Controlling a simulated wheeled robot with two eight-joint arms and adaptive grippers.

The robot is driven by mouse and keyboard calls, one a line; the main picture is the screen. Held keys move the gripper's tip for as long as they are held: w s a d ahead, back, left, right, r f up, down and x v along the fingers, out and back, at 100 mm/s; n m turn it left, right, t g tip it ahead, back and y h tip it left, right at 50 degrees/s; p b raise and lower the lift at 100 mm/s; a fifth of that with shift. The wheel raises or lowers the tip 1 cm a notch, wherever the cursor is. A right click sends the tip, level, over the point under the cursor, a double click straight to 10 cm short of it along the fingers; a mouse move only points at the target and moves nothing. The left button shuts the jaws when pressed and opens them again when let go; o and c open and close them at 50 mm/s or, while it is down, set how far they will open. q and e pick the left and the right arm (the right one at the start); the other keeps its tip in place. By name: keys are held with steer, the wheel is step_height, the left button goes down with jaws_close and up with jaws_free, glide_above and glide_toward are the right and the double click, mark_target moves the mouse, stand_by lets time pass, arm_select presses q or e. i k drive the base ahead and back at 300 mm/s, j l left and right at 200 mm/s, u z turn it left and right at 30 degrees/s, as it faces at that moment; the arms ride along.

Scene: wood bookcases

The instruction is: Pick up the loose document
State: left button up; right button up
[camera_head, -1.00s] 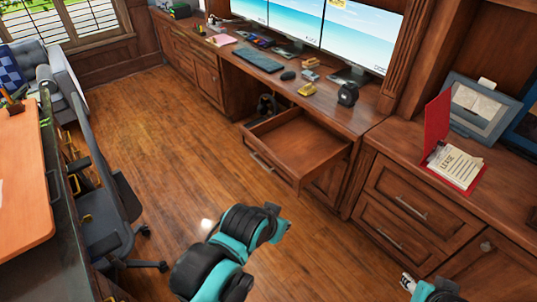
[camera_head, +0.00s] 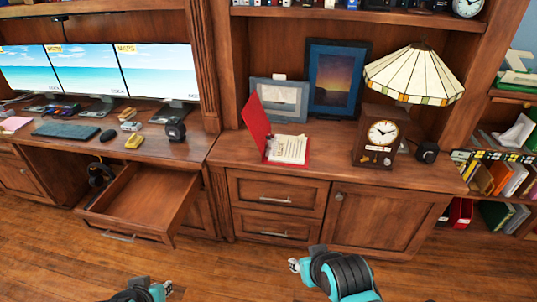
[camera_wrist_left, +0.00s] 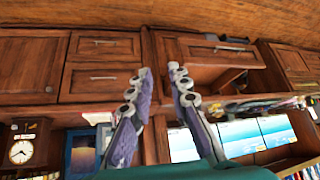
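A white lease document (camera_head: 288,149) lies on the right-hand inside of an open red folder (camera_head: 256,122) on the cabinet top, right of the desk. The folder's left cover stands up at a tilt. My left gripper (camera_wrist_left: 160,72) shows in the left wrist view, where the picture is upside down. Its two purple fingers are apart with nothing between them, in front of the cabinets.
An open empty drawer (camera_head: 140,197) juts out from the desk on the left. A clock (camera_head: 380,135), a lamp (camera_head: 413,72) and picture frames (camera_head: 337,78) stand around the folder. Wood floor (camera_head: 225,270) is clear in front of the cabinet (camera_head: 380,218).

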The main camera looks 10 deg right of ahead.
mark_target(293, 149)
steer(key=i+l+z, duration=0.2)
steer(key=i+z, duration=0.25)
steer(key=i, duration=0.2)
steer(key=i+z, duration=0.4)
steer(key=i, duration=0.25)
steer(key=i+j+z, duration=0.25)
steer(key=i+z, duration=0.2)
steer(key=i, duration=0.2)
